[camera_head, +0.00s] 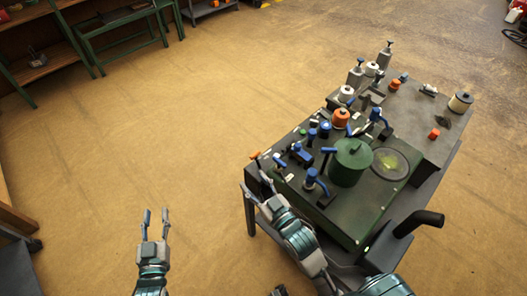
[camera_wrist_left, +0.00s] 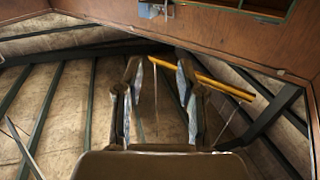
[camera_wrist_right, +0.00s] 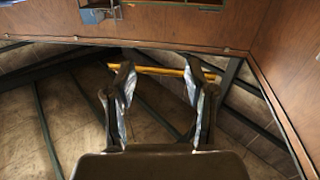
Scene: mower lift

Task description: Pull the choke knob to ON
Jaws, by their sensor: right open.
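A green mower engine unit (camera_head: 338,215) with several blue, orange and metal controls sits on a dark table. I cannot tell which control is the choke knob; a small orange-tipped lever (camera_head: 255,156) and a blue-tipped control (camera_head: 278,161) stand at the unit's left corner. My right gripper (camera_head: 258,187) is open and empty beside that corner, just below these controls in the picture. My left gripper (camera_head: 155,218) is open and empty over the floor, well left of the table. Both wrist views show open fingers, left (camera_wrist_left: 155,85) and right (camera_wrist_right: 157,85), and none of the controls.
A green round cap (camera_head: 350,163), an orange cap (camera_head: 341,118) and blue handles crowd the unit's top. A black pipe (camera_head: 420,222) sticks out at the lower right. Green shelving (camera_head: 90,40) stands at the upper left. The floor between is clear.

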